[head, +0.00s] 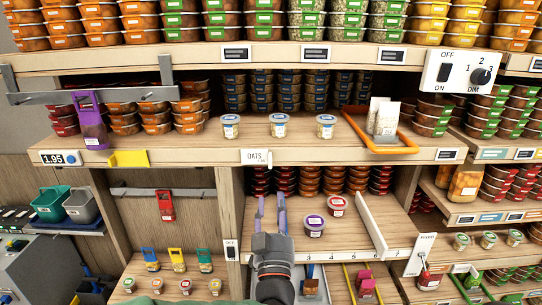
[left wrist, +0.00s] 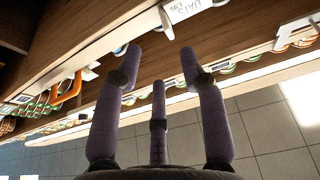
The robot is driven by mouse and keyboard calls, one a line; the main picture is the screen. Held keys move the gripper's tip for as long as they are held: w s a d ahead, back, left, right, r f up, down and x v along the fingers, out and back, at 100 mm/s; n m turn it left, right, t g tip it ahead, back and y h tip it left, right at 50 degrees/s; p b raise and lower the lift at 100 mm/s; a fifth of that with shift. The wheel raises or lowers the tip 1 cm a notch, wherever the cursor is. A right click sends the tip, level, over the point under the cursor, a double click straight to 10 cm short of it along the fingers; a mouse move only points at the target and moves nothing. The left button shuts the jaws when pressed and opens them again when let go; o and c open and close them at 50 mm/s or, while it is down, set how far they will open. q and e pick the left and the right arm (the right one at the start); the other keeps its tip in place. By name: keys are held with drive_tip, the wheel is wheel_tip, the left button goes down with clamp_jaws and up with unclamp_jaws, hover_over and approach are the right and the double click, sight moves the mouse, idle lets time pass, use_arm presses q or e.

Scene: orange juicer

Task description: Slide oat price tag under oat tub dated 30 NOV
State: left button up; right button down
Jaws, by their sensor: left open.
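The white price tag marked OATS (head: 256,157) sits on the front edge of the middle shelf. It also shows upside down at the top of the left wrist view (left wrist: 188,9). Three small lidded tubs stand in a row behind it: a left tub (head: 230,127), a middle tub (head: 278,126) and a right tub (head: 326,127). Their dates are too small to read. My left gripper (head: 271,197) is open and empty, its purple fingers pointing up below the tag. In the left wrist view, the fingers (left wrist: 158,54) are spread apart, short of the tag. My right gripper is not in view.
An orange tray (head: 382,144) with packets stands right of the tubs. A yellow tag (head: 129,158) and a 1.95 label (head: 60,157) are on the shelf edge to the left.

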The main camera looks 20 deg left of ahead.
sight(256, 160)
use_arm(q)
drive_tip(key=r+p+x, duration=0.1)
drive_tip(key=p+x, duration=0.1)
drive_tip(key=x, duration=0.8)
drive_tip(key=shift+a, duration=0.25)
drive_tip(key=shift+w+r, duration=0.1)
clamp_jaws()
